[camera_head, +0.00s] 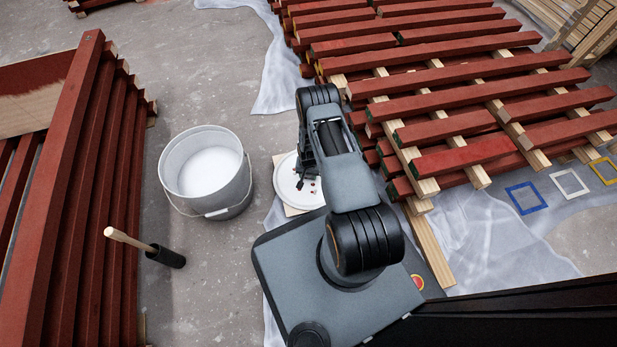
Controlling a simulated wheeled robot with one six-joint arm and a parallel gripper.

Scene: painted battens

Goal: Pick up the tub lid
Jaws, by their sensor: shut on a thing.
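The white round tub lid (290,192) lies low near the floor, to the right of the tub, with a pale wooden piece showing under its lower edge. My gripper (304,190) is over the right part of the lid and is shut on it. My arm hides the lid's right side, and the exact grip on the rim is too small to see. Whether the lid is lifted clear of the wood I cannot tell.
An open white tub (180,190) with pale contents stands left of the lid. A brush-like tool with a wooden handle (127,239) stands by the red battens (70,200) at left. More red battens (450,100) are stacked at right above plastic sheeting (500,240).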

